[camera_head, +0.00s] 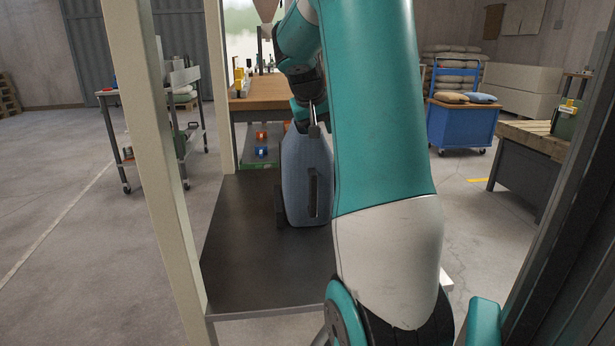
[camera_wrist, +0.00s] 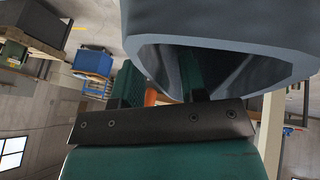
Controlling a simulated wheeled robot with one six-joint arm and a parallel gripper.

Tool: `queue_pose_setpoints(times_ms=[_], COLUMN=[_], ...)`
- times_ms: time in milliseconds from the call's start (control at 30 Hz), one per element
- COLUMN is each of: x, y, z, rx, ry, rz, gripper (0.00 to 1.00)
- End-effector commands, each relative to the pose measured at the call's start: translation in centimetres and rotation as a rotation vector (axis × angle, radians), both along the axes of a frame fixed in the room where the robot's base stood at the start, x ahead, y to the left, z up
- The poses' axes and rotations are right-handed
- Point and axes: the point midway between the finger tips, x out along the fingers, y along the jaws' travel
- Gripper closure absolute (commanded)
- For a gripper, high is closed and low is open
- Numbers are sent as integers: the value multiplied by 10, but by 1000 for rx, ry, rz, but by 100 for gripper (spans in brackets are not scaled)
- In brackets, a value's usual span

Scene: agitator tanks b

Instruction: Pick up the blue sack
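A dusty-blue, sack-like body (camera_head: 305,165) stands upright on a dark tabletop (camera_head: 245,255) in the head view, with dark strips at its left and front. My gripper (camera_head: 313,128) is at its top, partly hidden by my arm. In the wrist view the blue-grey body (camera_wrist: 225,25) fills the upper right, very close, with a dark hollow underneath. My gripper's two fingers (camera_wrist: 160,85) are apart there, with an orange patch between them. I cannot tell whether they touch the body. Another blue sack (camera_head: 482,98) lies beside a tan sack (camera_head: 451,97) on a blue cart.
The blue cart (camera_head: 462,128) stands at the back right. A wooden workbench (camera_head: 262,92) is behind the dark table, and a grey trolley (camera_head: 150,130) is at the left. A pale post (camera_head: 155,150) rises at the near left. The left floor is mostly clear.

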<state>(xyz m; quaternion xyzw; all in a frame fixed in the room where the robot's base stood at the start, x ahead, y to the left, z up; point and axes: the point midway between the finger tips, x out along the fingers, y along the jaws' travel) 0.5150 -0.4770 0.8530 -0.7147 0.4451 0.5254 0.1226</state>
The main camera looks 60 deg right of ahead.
Motion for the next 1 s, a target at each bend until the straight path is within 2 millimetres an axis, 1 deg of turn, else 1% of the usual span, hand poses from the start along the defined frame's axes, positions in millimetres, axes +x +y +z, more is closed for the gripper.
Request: queue_pose_setpoints(times_ms=[333, 367, 400, 467, 500, 533, 1000], x=[0, 0, 0, 0, 0, 0, 1], y=[0, 0, 0, 0, 0, 0, 0], z=[-2, -2, -2, -2, -2, -2, -2], rx=[0, 0, 0, 0, 0, 0, 1], ry=[0, 0, 0, 0, 0, 0, -2], rz=[0, 0, 0, 0, 0, 0, 0], gripper=[61, 63, 73, 86, 96, 100, 100])
